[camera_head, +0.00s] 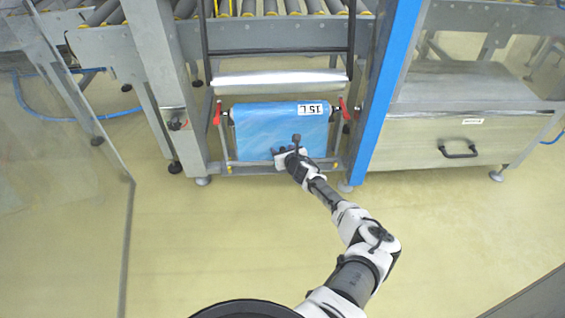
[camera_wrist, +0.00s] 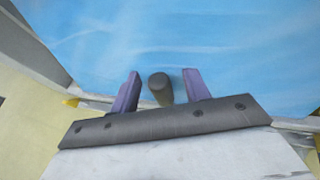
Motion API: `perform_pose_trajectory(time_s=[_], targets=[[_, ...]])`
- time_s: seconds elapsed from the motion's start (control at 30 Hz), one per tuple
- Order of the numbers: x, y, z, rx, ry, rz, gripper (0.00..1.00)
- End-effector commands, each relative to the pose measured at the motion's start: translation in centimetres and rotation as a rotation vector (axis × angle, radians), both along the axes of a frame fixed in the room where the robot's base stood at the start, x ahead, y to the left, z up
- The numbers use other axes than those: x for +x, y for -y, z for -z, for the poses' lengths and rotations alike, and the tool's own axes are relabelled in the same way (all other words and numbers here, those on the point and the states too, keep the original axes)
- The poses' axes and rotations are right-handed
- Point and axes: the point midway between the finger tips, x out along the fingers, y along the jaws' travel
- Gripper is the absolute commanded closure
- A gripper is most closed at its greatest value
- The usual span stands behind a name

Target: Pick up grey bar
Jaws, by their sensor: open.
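A thin horizontal grey bar (camera_head: 245,163) runs across the lower front of the blue liner roll (camera_head: 255,130). My gripper (camera_head: 283,153) is at this bar, in front of the lower right part of the roll. In the wrist view, my gripper's two purple fingers (camera_wrist: 159,90) are apart. A dark grey rounded piece (camera_wrist: 160,86) shows between them, with the blue liner (camera_wrist: 220,40) behind. I cannot tell whether this piece is part of the bar. Pieces of a grey rail show left and right of my gripper; its middle is hidden.
A blue post (camera_head: 385,95) and a grey drawer cabinet (camera_head: 455,140) stand to the right. Roller conveyors (camera_head: 265,8) are above. The floor in front is clear.

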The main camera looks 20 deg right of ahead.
Motion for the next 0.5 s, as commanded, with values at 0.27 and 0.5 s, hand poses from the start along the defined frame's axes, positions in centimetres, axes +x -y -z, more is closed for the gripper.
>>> perform_pose_trajectory(time_s=[0.27,0.5], targets=[[-0.02,-0.02,-0.02,0.0,0.0,0.0,0.81],[-0.03,-0.03,-0.01,0.0,0.0,-0.001,1.0]])
